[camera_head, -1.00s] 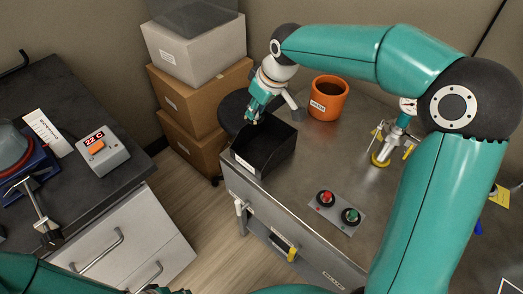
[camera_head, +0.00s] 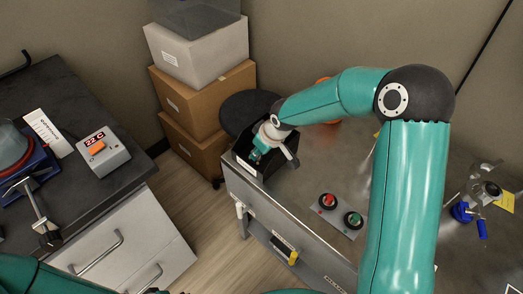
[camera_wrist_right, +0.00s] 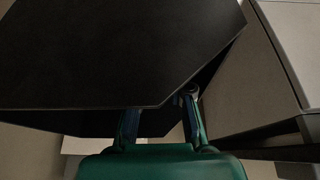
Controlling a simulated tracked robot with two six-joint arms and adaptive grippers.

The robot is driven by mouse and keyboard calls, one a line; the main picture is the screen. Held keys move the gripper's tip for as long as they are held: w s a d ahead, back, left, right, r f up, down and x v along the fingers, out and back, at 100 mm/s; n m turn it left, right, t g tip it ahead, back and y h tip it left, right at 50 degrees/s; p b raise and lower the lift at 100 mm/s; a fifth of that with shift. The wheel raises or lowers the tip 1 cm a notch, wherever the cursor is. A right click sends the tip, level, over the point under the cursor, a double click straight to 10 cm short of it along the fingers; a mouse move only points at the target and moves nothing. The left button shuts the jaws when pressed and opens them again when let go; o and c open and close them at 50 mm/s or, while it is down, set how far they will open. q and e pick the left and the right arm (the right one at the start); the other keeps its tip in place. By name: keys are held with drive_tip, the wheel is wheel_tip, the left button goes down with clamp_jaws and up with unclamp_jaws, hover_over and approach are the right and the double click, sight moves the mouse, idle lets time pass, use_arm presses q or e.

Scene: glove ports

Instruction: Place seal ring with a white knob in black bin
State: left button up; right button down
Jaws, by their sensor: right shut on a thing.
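The black bin (camera_head: 271,170) stands on the near left corner of the grey worktop. My right gripper (camera_head: 255,156) reaches down into its opening. In the right wrist view the bin's dark wall (camera_wrist_right: 110,50) fills much of the picture, close beyond the fingers (camera_wrist_right: 160,122). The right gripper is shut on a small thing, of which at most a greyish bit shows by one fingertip. I take it for the seal ring, but its ring shape and white knob are hidden. My left arm shows only at the bottom left edge; its gripper is out of view.
A button panel (camera_head: 339,215) with red and green buttons lies on the worktop. An orange pot (camera_head: 322,81) is mostly hidden behind my right arm. Stacked boxes (camera_head: 190,90) and a dark round stool (camera_head: 246,108) stand behind the bin. A fixture with a blue handle (camera_head: 481,229) is at right.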

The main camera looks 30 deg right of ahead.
drive_tip(key=c, duration=1.1)
unclamp_jaws()
drive_tip(key=shift+o, duration=0.2)
drive_tip(key=shift+r, duration=0.1)
drive_tip(key=v, duration=1.2)
